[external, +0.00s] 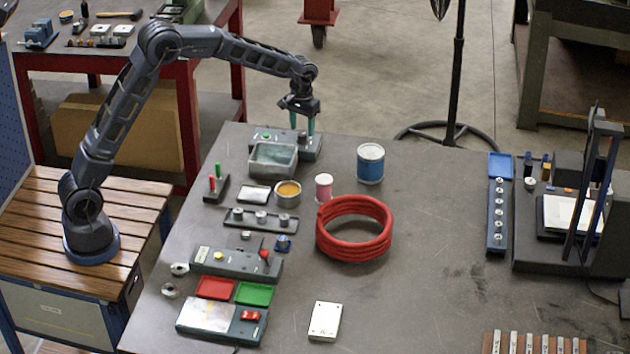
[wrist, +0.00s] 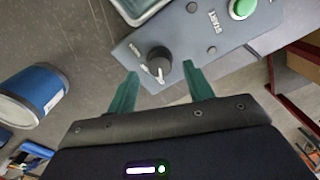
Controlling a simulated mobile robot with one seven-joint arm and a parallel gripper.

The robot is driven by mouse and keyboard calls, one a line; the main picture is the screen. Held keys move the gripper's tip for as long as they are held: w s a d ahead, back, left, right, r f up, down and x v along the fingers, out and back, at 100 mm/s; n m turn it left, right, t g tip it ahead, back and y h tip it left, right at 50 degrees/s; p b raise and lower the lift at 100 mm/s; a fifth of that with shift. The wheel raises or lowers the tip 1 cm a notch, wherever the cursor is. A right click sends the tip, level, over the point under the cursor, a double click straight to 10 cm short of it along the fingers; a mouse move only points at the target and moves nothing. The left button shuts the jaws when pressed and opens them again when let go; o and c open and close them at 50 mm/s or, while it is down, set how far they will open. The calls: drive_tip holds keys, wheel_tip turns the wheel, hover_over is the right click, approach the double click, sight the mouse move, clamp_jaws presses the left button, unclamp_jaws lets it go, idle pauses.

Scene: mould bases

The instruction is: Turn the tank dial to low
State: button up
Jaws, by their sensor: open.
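The tank (external: 272,157) is a grey open basin with pale liquid at the table's far edge. Its grey control panel (external: 311,147) stands behind it and also shows in the wrist view (wrist: 190,45). The dial (wrist: 159,58) is a dark round knob with a white pointer mark toward the bottom of the wrist view. Small labels lie around it, too blurred to read. My gripper (external: 302,125) is open above the panel's right end. In the wrist view its teal fingers (wrist: 160,70) stand either side of the dial, apart from it. In the external view the dial is hidden or too small to make out.
A green button (wrist: 242,8) sits on the panel beside a START label. A blue can (external: 370,163), a pink pot (external: 324,187) and a red hose coil (external: 354,228) stand nearby.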

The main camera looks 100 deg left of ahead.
drive_tip(key=shift+f, duration=1.2)
drive_tip(key=shift+c, duration=0.2)
drive_tip(key=c, duration=0.9)
drive_tip(key=shift+c, duration=0.2)
drive_tip(key=shift+m, duration=0.3)
drive_tip(key=m, duration=0.5)
drive_tip(key=shift+m, duration=0.3)
drive_tip(key=m, duration=0.5)
drive_tip(key=shift+m, duration=0.3)
